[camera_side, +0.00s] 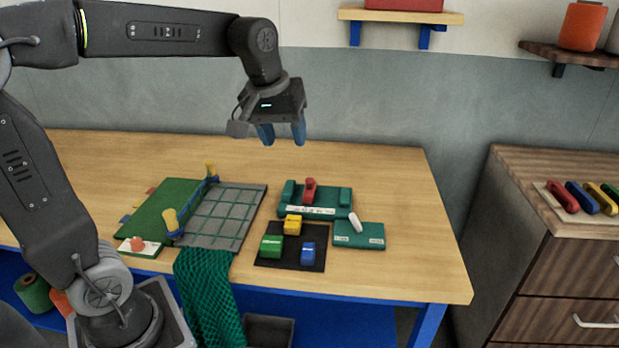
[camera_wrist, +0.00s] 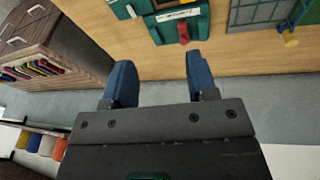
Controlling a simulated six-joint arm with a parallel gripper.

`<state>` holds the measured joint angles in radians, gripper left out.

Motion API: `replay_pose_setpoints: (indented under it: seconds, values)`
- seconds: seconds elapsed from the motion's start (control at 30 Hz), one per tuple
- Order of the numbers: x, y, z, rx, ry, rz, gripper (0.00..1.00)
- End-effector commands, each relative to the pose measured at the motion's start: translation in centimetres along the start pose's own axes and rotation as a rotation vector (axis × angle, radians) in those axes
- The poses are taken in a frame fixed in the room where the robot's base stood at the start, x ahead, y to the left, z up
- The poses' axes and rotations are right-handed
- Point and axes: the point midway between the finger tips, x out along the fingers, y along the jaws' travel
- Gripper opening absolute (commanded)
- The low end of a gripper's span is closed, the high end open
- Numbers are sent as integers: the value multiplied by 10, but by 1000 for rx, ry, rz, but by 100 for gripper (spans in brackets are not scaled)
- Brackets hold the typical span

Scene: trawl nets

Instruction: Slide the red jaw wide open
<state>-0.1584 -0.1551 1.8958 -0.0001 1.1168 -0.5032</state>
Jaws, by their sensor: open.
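The red jaw (camera_side: 309,190) stands upright on a green vise-like base (camera_side: 321,208) with a white label strip along its front. Green end blocks stand at the left and right of the base, and the red jaw is between them, apart from the right one. In the wrist view the red jaw (camera_wrist: 184,33) shows at the top, on the green base (camera_wrist: 205,24). My gripper (camera_side: 282,134) has two blue fingers, spread apart with nothing between them. It hangs high above and behind the base, near the wall. The fingers (camera_wrist: 160,82) also show apart in the wrist view.
A green block with a white lever (camera_side: 354,222) sits right of a black mat (camera_side: 272,252) holding yellow, green and blue blocks. A netting board (camera_side: 228,222) with yellow-knobbed posts lies left. A wooden cabinet (camera_side: 510,250) stands right.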

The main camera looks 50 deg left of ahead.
Motion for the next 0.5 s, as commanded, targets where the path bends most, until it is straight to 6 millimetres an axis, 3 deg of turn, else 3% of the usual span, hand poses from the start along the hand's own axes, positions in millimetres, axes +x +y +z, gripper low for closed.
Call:
replay_pose_setpoints:
  seconds: [0.03, 0.1, 0.3, 0.5]
  values:
    - [9, 3, -23, -80, -23, -21, 52]
    - [20, 5, -52, -195, -50, -48, 52]
    - [66, 0, -127, -522, -115, -131, 52]
    - [115, -16, -177, -783, -156, -206, 52]
